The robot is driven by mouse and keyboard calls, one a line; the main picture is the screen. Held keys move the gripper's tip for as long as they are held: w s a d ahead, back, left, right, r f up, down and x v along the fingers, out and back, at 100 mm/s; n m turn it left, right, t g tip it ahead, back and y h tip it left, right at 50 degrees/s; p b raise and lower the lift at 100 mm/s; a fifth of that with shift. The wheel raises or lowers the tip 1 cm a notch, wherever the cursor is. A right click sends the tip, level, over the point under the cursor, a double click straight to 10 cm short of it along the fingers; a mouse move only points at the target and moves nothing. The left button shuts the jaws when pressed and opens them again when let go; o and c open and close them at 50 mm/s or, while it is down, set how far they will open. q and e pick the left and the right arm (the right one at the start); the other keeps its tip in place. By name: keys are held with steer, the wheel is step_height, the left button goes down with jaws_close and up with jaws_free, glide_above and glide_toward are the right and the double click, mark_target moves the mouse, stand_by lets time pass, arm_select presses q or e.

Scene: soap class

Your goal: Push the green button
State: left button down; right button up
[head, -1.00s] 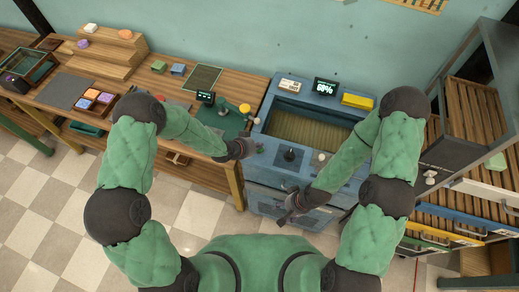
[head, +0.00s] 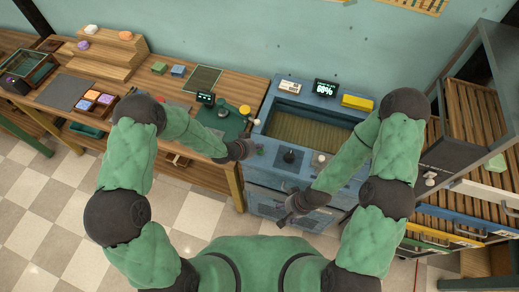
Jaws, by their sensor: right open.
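A small greenish spot (head: 259,148), perhaps the green button, shows at the left front corner of the blue machine (head: 262,170). It is tiny, and I cannot be sure what it is. My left gripper (head: 247,151) is right beside it, between the wooden bench and the machine. Whether they touch cannot be told, and its fingers are too small and dark to read. My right gripper (head: 287,218) is open and empty, low in front of the machine's drawers, away from the controls.
The machine has a dark lever (head: 289,158), a pale knob (head: 319,159), a screen (head: 325,88), a yellow block (head: 357,102) and a recessed basin (head: 305,128). A green press-like device (head: 222,118) stands on the bench (head: 130,86). A shelf unit (head: 470,120) bounds the right side.

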arm_select(q)
steer(key=shift+f, duration=0.15)
steer(key=shift+f+b, duration=0.3)
steer(key=shift+b, duration=0.3)
steer(key=shift+r, duration=0.1)
steer(key=shift+s+r, duration=0.1)
steer(key=shift+r, duration=0.25)
stand_by(0.3)
